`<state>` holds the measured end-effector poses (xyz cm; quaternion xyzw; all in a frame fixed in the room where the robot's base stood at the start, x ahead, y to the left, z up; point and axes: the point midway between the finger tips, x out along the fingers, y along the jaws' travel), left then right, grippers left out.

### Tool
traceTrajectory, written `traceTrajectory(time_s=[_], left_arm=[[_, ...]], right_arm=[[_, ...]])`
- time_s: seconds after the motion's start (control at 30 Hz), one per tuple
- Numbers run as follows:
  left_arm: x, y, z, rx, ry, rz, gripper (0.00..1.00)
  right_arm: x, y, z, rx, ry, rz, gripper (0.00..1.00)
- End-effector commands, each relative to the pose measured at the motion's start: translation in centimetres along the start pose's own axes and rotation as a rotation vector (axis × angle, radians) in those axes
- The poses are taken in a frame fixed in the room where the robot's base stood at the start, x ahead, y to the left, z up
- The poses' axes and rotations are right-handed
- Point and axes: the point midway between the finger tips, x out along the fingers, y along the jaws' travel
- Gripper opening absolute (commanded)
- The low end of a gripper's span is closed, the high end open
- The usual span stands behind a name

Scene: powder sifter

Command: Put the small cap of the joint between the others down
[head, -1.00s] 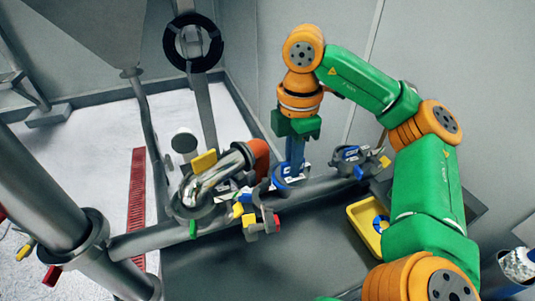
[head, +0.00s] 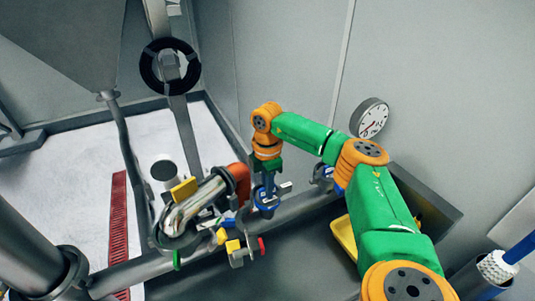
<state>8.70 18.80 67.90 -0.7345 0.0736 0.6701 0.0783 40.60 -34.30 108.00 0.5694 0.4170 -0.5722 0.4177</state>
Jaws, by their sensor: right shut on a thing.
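My right gripper (head: 268,187) reaches down at the middle of the head view. It is shut on a small part with blue on it, which I take for the small cap (head: 266,204); the fingers hide much of it. It is low over the grey pipe or ledge, and I cannot tell whether it touches. Left of it is the joint with a shiny bent pipe (head: 192,210) and an orange-red elbow (head: 240,183). A clamp with yellow and red ends (head: 245,253) sits in front. My left gripper is not in view.
A second clamp (head: 322,174) is partly hidden behind my right arm. A yellow tray (head: 343,238) lies beside that arm, mostly covered. A round clock (head: 370,118) hangs on the wall. A container with white powder (head: 496,267) stands at the lower right. The dark table front is clear.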

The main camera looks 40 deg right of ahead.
Motion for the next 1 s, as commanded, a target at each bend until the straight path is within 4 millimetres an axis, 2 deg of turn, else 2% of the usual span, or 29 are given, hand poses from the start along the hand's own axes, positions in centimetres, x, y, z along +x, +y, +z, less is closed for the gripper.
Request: traceTrajectory(time_s=[0.13, 0.17, 0.2, 0.27, 0.53, 0.63, 0.7, 0.87, 1.0], left_arm=[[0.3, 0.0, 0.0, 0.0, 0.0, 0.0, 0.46], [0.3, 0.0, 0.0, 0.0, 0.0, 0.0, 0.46], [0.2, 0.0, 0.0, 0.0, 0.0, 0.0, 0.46], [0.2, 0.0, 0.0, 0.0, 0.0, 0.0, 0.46], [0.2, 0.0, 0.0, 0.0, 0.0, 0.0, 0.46], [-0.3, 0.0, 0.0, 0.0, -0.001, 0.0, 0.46], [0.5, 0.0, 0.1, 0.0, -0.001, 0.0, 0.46], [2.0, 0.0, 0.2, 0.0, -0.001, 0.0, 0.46], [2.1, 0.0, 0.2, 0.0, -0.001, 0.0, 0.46]], right_arm=[[0.5, 0.0, 0.0, 0.0, 0.0, 0.001, 0.0], [0.5, 0.0, 0.0, 0.0, 0.0, 0.001, 0.17], [0.4, 0.0, 0.0, 0.0, 0.0, 0.001, 0.28], [0.4, 0.0, 0.0, 0.0, 0.0, 0.001, 0.42], [0.4, 0.0, 0.0, 0.0, 0.0, 0.0, 0.42], [-0.5, 0.0, 0.0, 0.0, 0.001, 0.001, 0.42], [-1.1, 0.1, -0.1, 0.0, 0.003, 0.004, 0.42], [-5.2, 0.1, -0.1, 0.0, 0.005, 0.008, 0.42], [-9.4, 0.1, -0.1, -0.001, 0.004, 0.006, 0.42]])
